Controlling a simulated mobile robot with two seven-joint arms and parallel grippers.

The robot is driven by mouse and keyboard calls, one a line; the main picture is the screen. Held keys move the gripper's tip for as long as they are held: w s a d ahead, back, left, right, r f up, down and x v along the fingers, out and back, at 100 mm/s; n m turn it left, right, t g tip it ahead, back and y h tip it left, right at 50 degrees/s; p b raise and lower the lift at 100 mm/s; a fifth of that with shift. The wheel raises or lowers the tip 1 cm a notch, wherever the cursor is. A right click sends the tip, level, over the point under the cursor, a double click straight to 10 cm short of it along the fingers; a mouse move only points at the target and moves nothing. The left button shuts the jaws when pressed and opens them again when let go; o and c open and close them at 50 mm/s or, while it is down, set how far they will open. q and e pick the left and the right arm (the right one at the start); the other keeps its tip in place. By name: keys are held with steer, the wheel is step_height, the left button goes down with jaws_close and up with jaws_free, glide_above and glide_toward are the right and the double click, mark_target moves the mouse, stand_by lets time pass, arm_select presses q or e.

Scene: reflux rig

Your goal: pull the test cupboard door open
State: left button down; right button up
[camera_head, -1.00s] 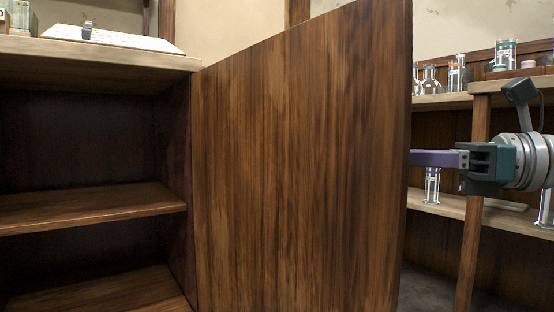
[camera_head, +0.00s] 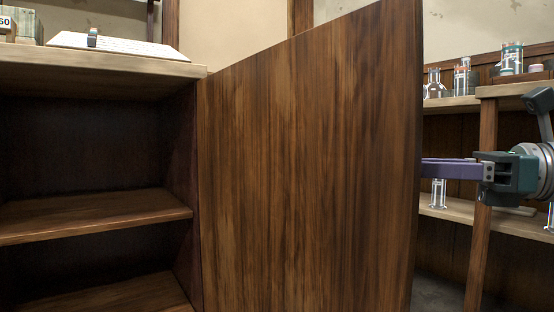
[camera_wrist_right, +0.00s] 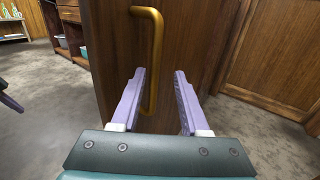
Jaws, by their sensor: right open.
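The wooden cupboard door (camera_head: 310,165) stands swung wide open from the cupboard (camera_head: 95,68), its broad face filling the middle of the head view. In the right wrist view the door's other face (camera_wrist_right: 195,45) carries a brass bar handle (camera_wrist_right: 155,50). My right gripper (camera_wrist_right: 160,75) is open, with one purple finger on each side of the lower handle, and I cannot tell whether either finger touches it. In the head view the right gripper (camera_head: 452,168) reaches the door's outer edge from the right, and its fingertips are hidden behind the door.
The open cupboard shows empty shelves (camera_head: 90,216). A white sheet or book (camera_head: 125,44) lies on its top. Behind the right arm, shelves hold glassware (camera_head: 462,78) and a glass cylinder (camera_head: 438,193). The wrist view shows open grey floor (camera_wrist_right: 50,110) at left.

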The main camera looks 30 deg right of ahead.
steer(key=p+v, duration=0.2)
steer(key=v, duration=0.6)
steer(key=shift+s, duration=0.1)
